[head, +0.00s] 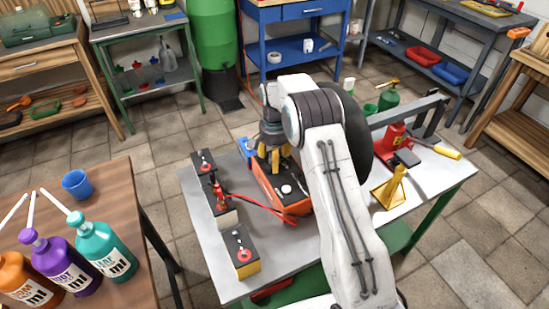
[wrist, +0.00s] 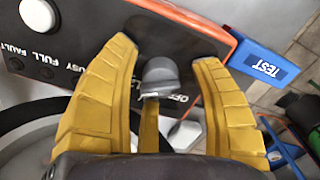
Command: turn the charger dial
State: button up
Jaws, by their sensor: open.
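The charger (head: 293,207) is an orange box with a dark face on the grey table. Its face fills the upper part of the wrist view, with printed words such as FULL, FAULT and OFF. The dial (wrist: 160,76) is a small grey knob beside the OFF label. My gripper (wrist: 164,52) is open, its yellow fingers spread either side of the dial with visible gaps; a third finger shows below the knob. In the head view my gripper (head: 269,158) points down over the charger's far end and hides the dial.
Batteries (head: 241,251) stand along the table's left side, with red cables running to the charger. A blue TEST piece (wrist: 263,62) adjoins the charger. A yellow stand (head: 391,188) and a red jack (head: 394,142) are at right.

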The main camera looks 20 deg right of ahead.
notch_tip(320, 180, up, 12)
dwell(0.7)
dwell(0.5)
